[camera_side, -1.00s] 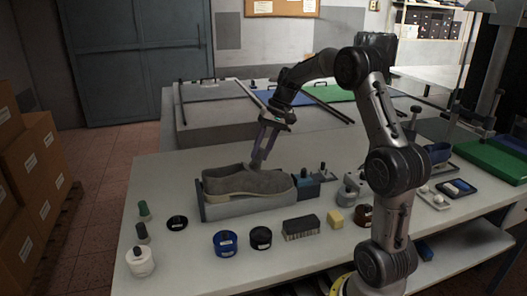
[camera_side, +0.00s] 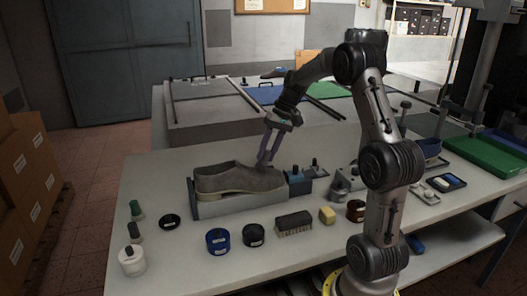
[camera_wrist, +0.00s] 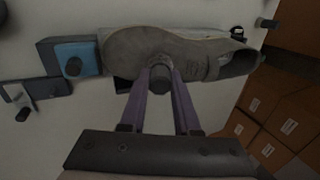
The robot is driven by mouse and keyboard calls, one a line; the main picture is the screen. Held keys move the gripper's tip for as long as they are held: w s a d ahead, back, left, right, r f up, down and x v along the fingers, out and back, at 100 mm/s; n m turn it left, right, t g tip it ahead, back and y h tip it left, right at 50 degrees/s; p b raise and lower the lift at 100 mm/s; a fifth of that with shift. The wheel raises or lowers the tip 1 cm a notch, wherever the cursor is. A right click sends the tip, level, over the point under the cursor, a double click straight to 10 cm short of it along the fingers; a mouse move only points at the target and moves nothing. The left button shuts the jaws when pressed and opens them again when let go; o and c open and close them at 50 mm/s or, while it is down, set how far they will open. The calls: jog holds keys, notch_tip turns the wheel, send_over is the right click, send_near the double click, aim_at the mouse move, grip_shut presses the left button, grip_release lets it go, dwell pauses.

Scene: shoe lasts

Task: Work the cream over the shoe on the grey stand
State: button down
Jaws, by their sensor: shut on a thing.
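The grey shoe (camera_side: 238,181) lies on the grey stand (camera_side: 225,207), its toe to the right in the side view. In the wrist view the shoe (camera_wrist: 135,48) spans the top, toe left and opening right. My gripper (camera_side: 265,164) is low over the front half of the shoe. No cream can be made out on the shoe.
Near the stand are a blue jar (camera_side: 217,241), a black jar (camera_side: 253,235), a brush (camera_side: 294,223), a yellow block (camera_side: 327,215) and a dark red jar (camera_side: 355,210). Small bottles (camera_side: 136,210) stand at left. A blue-fronted block (camera_side: 298,182) sits just past the toe.

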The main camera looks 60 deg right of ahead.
jog(key=shift+s+d+f, duration=0.3)
jog(key=shift+s+d, duration=0.15)
jog(key=shift+s, duration=0.15)
jog(key=shift+s+d+f, duration=0.35)
jog(key=shift+s+d, duration=0.05)
jog(key=shift+s, duration=0.25)
jog(key=shift+s+d+f, duration=0.3)
jog(key=shift+s+d, duration=0.15)
jog(key=shift+s, duration=0.15)
jog(key=shift+r, duration=0.1)
notch_tip(320, 180, up, 8)
jog(key=shift+s+d, duration=0.25)
